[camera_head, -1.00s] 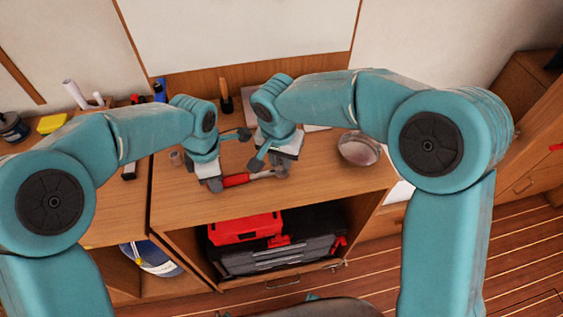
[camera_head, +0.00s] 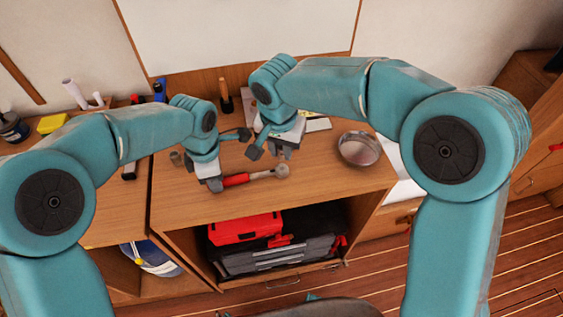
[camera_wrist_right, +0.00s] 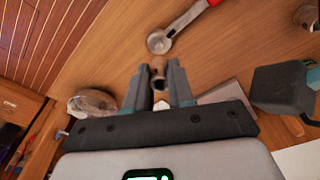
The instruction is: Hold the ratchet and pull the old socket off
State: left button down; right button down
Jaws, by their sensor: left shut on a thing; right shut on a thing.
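The ratchet (camera_head: 262,175), with a red handle and round grey metal head, lies low over the wooden worktop. My left gripper (camera_head: 215,184) is shut on the handle's left end. The ratchet's head also shows in the right wrist view (camera_wrist_right: 158,42), clear of my right gripper. My right gripper (camera_head: 281,153) is above and behind the head in the head view. In the wrist view its fingers (camera_wrist_right: 159,84) are shut on the old socket (camera_wrist_right: 158,77), a small metallic cylinder, apart from the ratchet. In the head view I cannot make out the socket.
A round metal dish (camera_head: 358,149) stands right of my right gripper. A small grey cylinder (camera_head: 176,158) stands left of my left gripper. A light flat item (camera_head: 317,124) lies behind the right gripper. A red toolbox (camera_head: 243,229) sits in the shelf below. The worktop's front is clear.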

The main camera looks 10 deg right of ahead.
jog(key=shift+r, duration=0.45)
pick_arm(q)
jog(key=c, duration=0.8)
grip_release()
notch_tip(320, 180, up, 12)
